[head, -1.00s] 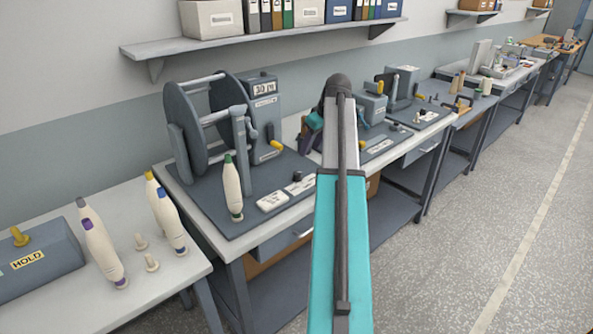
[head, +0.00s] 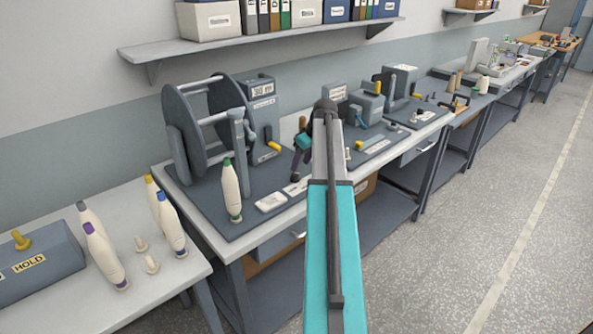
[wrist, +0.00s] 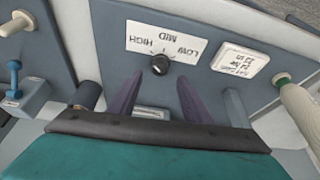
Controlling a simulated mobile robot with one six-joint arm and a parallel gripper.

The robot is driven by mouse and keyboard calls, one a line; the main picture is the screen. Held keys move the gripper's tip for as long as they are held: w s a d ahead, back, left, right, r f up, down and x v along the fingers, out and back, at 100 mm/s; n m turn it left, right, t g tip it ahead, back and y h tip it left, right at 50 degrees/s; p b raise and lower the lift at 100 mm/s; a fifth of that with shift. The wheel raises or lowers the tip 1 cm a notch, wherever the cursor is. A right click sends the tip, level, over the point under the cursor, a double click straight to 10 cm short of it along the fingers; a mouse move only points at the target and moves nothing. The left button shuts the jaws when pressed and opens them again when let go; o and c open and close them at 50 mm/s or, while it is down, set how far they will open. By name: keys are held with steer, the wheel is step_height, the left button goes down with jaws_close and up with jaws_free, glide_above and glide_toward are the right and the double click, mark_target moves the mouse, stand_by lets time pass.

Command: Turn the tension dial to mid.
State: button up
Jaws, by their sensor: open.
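The tension dial (wrist: 160,64) is a small black round knob on a white label plate (wrist: 150,46) marked LOW, MID and HIGH, upside down in the wrist view. I cannot make out which mark it points at. My gripper (wrist: 159,80) is open, its two dark purple fingers apart, one to each side below the dial in the wrist view. The fingers look clear of the knob, which shows between and just beyond their tips. In the head view my gripper (head: 300,163) is above the winder's base board, partly hidden by my arm, with the label plate (head: 295,187) just below it.
The winder (head: 207,125) with its large reel stands left of my gripper. A green-tipped bobbin (head: 231,192) stands upright on the same board, near a white card (head: 270,202). More bobbins (head: 102,252) stand on the left table. A machine (head: 366,108) stands to the right.

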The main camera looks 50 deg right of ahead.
mark_target(297, 174)
steer(key=shift+p+x, duration=0.75)
steer(key=shift+x, duration=2.3)
steer(key=c, duration=1)
